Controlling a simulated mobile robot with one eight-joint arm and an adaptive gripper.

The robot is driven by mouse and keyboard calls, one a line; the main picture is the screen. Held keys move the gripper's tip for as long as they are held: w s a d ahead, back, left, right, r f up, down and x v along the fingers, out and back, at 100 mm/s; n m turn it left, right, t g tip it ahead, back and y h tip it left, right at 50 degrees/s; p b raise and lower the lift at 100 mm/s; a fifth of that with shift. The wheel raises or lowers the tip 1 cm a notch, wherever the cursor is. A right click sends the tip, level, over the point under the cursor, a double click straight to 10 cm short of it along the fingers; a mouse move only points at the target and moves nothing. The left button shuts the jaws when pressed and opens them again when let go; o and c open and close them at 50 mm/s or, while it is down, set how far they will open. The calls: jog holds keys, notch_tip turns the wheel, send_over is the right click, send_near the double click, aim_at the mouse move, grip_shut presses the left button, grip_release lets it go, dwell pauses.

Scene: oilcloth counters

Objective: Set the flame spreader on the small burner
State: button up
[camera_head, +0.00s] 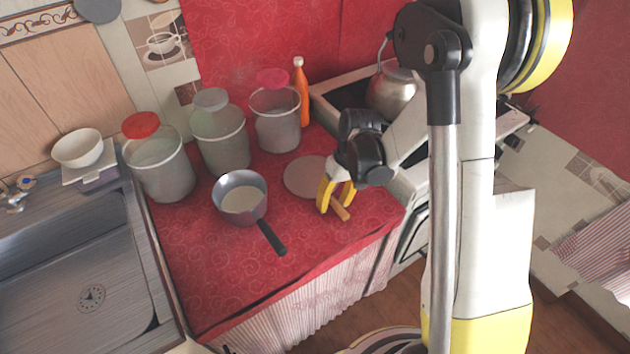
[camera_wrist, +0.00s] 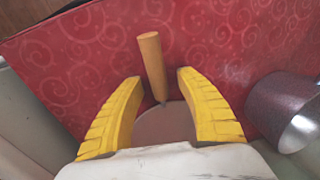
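The flame spreader is a flat grey-brown disc (camera_head: 301,177) with a short wooden handle (camera_head: 340,211), lying on the red counter. In the wrist view the disc (camera_wrist: 164,127) is partly hidden by my gripper, and the handle (camera_wrist: 152,62) points away from it. My gripper (camera_head: 335,203) is open, its yellow fingers over the spreader where handle and disc meet. In the wrist view the fingers (camera_wrist: 158,80) stand on either side of the handle's near end, with gaps showing. The stove (camera_head: 340,88) is at the back right; my arm hides much of it, and I cannot make out the small burner.
A saucepan (camera_head: 240,192) stands left of the spreader, its handle toward the front edge. Several lidded canisters (camera_head: 160,168) and an orange bottle (camera_head: 301,95) line the back. A kettle (camera_head: 391,92) sits on the stove. A sink (camera_head: 90,275) is at left. The front counter is clear.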

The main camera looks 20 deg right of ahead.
grip_shut()
